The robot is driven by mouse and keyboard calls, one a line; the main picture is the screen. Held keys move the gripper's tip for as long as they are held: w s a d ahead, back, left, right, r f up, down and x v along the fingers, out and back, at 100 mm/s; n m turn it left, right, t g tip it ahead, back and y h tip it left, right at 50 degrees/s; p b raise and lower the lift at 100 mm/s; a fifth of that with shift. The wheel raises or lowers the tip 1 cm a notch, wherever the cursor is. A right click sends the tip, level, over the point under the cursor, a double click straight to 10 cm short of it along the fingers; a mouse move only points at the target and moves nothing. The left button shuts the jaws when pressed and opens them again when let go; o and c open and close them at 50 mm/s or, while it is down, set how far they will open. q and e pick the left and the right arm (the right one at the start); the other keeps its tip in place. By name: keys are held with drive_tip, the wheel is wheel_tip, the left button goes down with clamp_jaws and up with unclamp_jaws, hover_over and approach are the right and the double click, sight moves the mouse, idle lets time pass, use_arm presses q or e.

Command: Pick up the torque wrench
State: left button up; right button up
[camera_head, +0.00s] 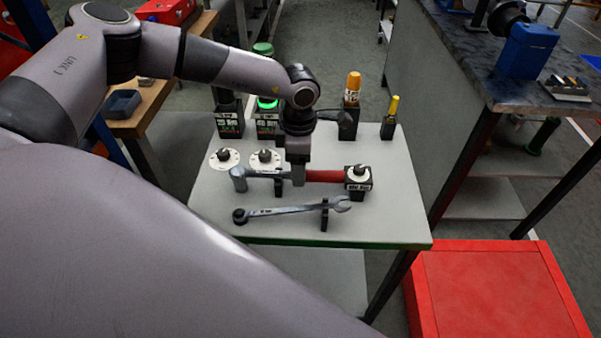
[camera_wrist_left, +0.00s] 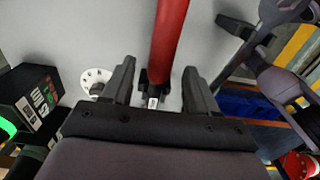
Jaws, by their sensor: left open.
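The torque wrench, a grey shaft and socket head with a red grip (camera_head: 325,176), lies crosswise on the grey table. Its head is at the left and its red end is by a small black block. My left gripper (camera_head: 298,178) is over the middle of the wrench, pointing down. In the left wrist view, its two open fingers (camera_wrist_left: 157,88) stand on either side of the wrench's line, with the red grip (camera_wrist_left: 169,40) running up the picture. Finger contact is not visible. My right gripper is not in view.
A combination spanner (camera_head: 290,210) lies in front on a black support. Two white discs (camera_head: 224,158) and the black block (camera_head: 358,184) stand close by. Behind are labelled black holders (camera_head: 229,120) and yellow-handled tools (camera_head: 352,88). A red cabinet (camera_head: 500,290) stands at the right.

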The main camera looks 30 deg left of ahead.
use_arm(q)
wheel_tip(320, 180, down, 2)
drive_tip(key=shift+f, duration=0.2)
clamp_jaws()
drive_tip(key=shift+w+r, duration=0.1)
drive_tip(key=shift+r, duration=0.45)
wheel_tip(320, 180, up, 19)
drive_tip(key=b, duration=0.1)
